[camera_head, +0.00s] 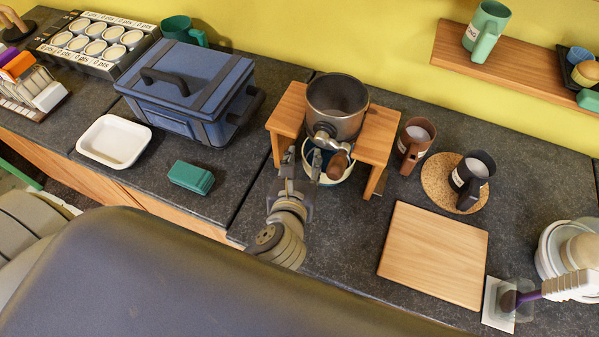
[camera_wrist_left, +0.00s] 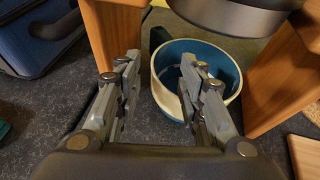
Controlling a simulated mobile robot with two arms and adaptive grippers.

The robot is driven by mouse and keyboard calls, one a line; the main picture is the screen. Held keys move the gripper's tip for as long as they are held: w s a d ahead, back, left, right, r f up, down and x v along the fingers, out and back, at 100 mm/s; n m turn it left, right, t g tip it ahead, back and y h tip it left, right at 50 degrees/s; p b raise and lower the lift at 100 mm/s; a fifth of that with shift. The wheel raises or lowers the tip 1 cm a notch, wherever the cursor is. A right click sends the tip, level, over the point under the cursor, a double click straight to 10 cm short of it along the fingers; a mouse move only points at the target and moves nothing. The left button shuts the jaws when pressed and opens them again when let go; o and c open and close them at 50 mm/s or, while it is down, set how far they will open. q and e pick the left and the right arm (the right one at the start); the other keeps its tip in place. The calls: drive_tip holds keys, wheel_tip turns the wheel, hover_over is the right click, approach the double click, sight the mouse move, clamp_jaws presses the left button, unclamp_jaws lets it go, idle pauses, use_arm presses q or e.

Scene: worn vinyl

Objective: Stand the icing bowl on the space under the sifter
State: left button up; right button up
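The icing bowl (camera_head: 327,181), blue inside with a pale rim and outside, sits low between the legs of the wooden sifter stand (camera_head: 287,108), partly hidden by the crank. The wrist view shows the bowl (camera_wrist_left: 217,52) upright below the metal sifter (camera_head: 338,98), towards the stand's front. My left gripper (camera_head: 302,166) is at the bowl's left side. Contact cannot be told. My right gripper does not show.
The sifter's crank with its wooden knob (camera_head: 337,164) hangs over the bowl. A blue toolbox (camera_head: 185,85) and a green box (camera_head: 191,177) are to the left. Two mugs (camera_head: 415,139) (camera_head: 472,178) and a wooden board (camera_head: 434,253) are to the right.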

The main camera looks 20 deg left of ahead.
use_arm(q)
drive_tip(key=v, duration=0.4)
drive_tip(key=shift+s+r, duration=0.1)
drive_tip(key=shift+s, duration=0.1)
idle(0.3)
